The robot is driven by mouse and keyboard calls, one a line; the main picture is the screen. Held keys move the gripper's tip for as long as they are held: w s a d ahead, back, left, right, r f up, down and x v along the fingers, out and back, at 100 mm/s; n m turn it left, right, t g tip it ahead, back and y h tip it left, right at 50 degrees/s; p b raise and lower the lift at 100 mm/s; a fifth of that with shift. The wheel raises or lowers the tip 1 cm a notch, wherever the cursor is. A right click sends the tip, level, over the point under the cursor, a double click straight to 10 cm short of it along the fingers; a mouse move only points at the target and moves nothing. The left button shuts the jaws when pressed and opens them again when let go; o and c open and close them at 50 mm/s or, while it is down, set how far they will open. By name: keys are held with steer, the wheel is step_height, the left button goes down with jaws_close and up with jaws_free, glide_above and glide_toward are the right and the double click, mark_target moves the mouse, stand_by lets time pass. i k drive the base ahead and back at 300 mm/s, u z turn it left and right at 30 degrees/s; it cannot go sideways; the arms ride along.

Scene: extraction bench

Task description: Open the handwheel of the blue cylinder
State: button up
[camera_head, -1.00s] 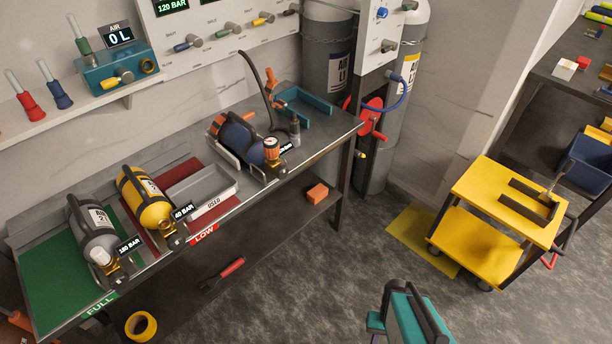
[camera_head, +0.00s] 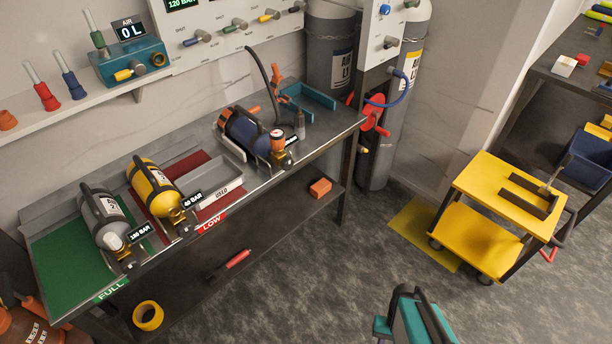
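The blue cylinder (camera_head: 243,131) lies in a metal cradle near the right end of the bench, with an orange band at its far left end. Its valve end faces the front edge. An orange-and-white round knob (camera_head: 277,135), seemingly the handwheel, sits at that end above a brass-coloured valve body (camera_head: 282,157). A black pressure tag next to it is partly hidden and unreadable. I cannot tell the handwheel's turn position.
A yellow cylinder (camera_head: 155,182) and a grey cylinder (camera_head: 103,215) lie further left on the bench (camera_head: 325,140). A hose and orange fitting stand behind the blue cylinder by a teal tray (camera_head: 315,100). A yellow cart (camera_head: 475,240) stands right. Grey floor (camera_head: 300,275) before the bench is open.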

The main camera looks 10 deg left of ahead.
mark_target(288, 163)
steer(key=z, duration=0.15)
steer(key=k, duration=1.25)
steer(key=u, duration=1.6)
steer(key=i, duration=1.65)
